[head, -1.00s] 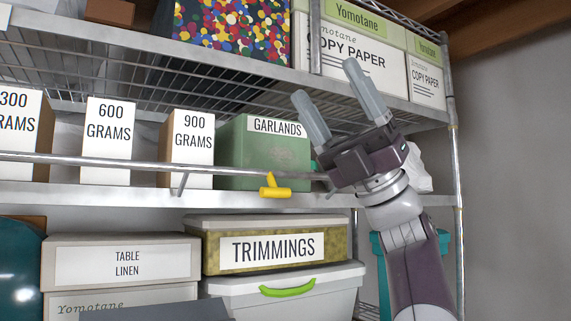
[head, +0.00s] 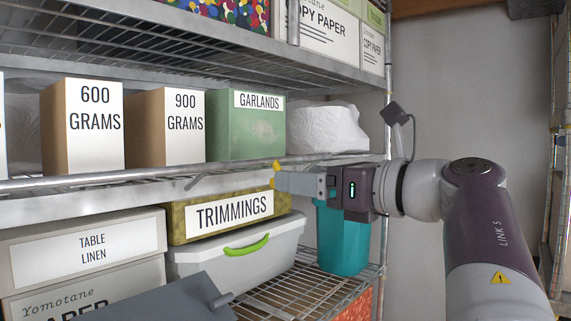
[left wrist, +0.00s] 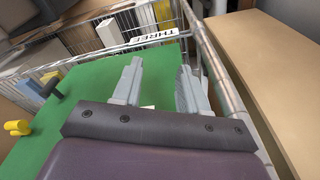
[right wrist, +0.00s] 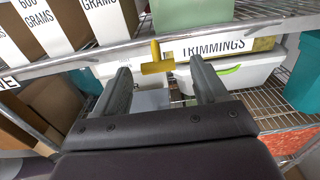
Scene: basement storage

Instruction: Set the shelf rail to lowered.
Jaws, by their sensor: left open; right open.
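The shelf rail (head: 230,173) is a thin metal bar along the front of the middle shelf, just above the shelf edge and in front of the labelled boxes. Its yellow T-shaped handle (head: 277,173) is mostly hidden behind my right gripper's fingers (head: 282,181) in the head view. In the right wrist view the handle (right wrist: 157,58) hangs from the rail (right wrist: 110,50) between the open fingers of my right gripper (right wrist: 160,70), near the tips. No grip on it shows. My left gripper (left wrist: 158,85) is open and empty above a green surface in the left wrist view.
The middle shelf holds gram boxes (head: 82,125), a green GARLANDS box (head: 245,130) and a white bundle (head: 322,128). Below are the TRIMMINGS box (head: 220,212), a lidded bin (head: 240,258) and a teal bin (head: 343,240). A railing (left wrist: 215,75) borders the green surface (left wrist: 85,105).

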